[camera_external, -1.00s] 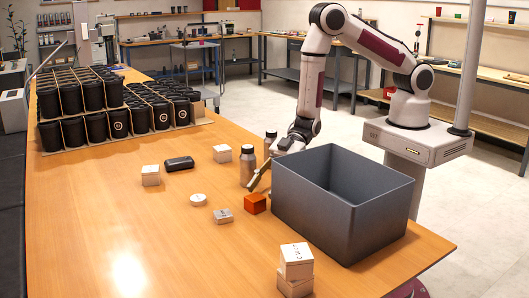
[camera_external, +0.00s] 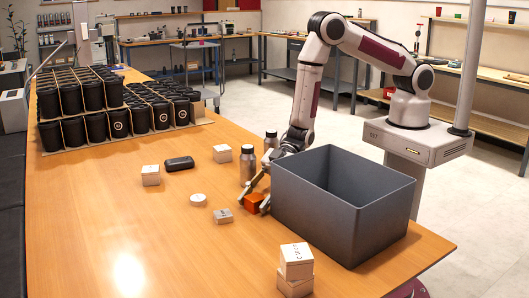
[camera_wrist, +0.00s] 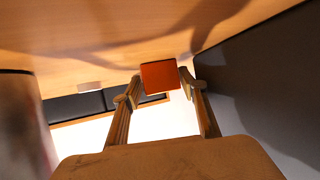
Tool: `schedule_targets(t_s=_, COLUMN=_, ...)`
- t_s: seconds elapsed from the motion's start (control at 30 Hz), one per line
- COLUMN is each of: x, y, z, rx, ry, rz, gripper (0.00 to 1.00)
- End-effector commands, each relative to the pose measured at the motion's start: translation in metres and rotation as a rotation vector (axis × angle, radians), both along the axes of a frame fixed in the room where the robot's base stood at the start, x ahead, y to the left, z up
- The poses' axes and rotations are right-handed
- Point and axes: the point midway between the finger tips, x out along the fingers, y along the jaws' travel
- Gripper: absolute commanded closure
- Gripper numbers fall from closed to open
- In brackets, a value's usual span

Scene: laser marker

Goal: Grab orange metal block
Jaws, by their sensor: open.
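The orange metal block (camera_external: 253,202) lies on the wooden table just left of the grey bin. My gripper (camera_external: 254,203) is down at the block, with its fingers apart on either side of it. In the wrist view the orange block (camera_wrist: 160,76) appears between the open fingertips of my gripper (camera_wrist: 159,86). I cannot tell whether either finger touches the block.
The grey bin (camera_external: 345,222) stands close on the right of my gripper. Two metal bottles (camera_external: 247,165) stand just behind it. A small silver block (camera_external: 222,216) and a white disc (camera_external: 198,200) lie to the left. Stacked white boxes (camera_external: 296,270) stand in front.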

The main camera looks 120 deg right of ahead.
Motion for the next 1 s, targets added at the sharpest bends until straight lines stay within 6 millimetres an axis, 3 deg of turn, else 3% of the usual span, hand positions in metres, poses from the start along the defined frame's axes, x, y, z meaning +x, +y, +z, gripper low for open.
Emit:
schedule_targets(t_s=0.6, x=0.0034, y=0.0021, z=-0.002, rx=0.0, ry=0.0, rz=0.001, gripper=0.57)
schedule_targets(t_s=0.7, x=0.0033, y=0.0019, z=-0.002, rx=0.0, ry=0.0, rz=0.001, gripper=0.84)
schedule_targets(t_s=0.77, x=0.0033, y=0.0019, z=-0.0021, rx=0.0, ry=0.0, rz=0.001, gripper=0.96)
schedule_targets(t_s=1.0, x=0.0037, y=0.0017, z=-0.0014, rx=0.0, ry=-0.001, rz=0.0, gripper=0.96)
